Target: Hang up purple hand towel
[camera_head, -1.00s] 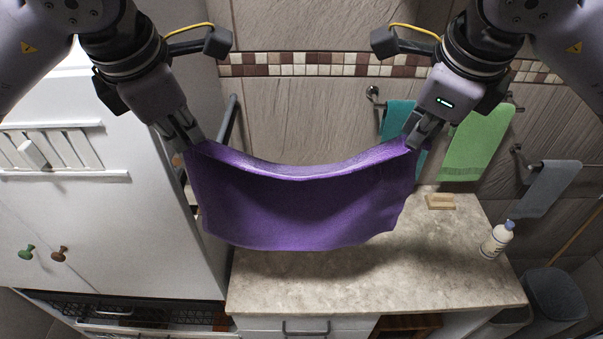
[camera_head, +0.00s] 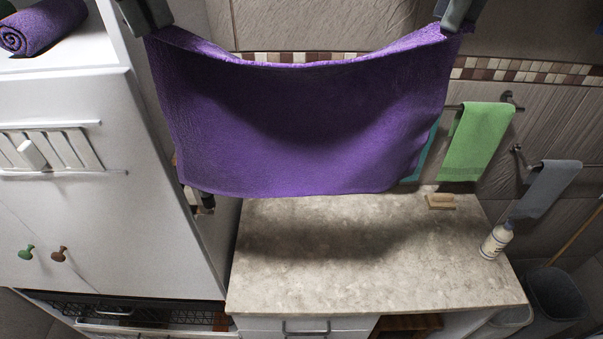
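The purple hand towel (camera_head: 300,125) hangs spread between my two grippers, its top edge sagging in the middle. My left gripper (camera_head: 150,28) is shut on its upper left corner, at the top of the view. My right gripper (camera_head: 452,24) is shut on its upper right corner. The towel is in the air above the counter and hides much of the wall behind it. A dark bar end (camera_head: 206,203) shows just below the towel's lower left corner.
A stone counter (camera_head: 370,265) holds a wooden block (camera_head: 440,201) and a bottle (camera_head: 496,240). A green towel (camera_head: 474,140) and a grey towel (camera_head: 549,188) hang on wall bars at right. A white cabinet (camera_head: 90,230) with a rolled purple towel (camera_head: 42,26) stands at left.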

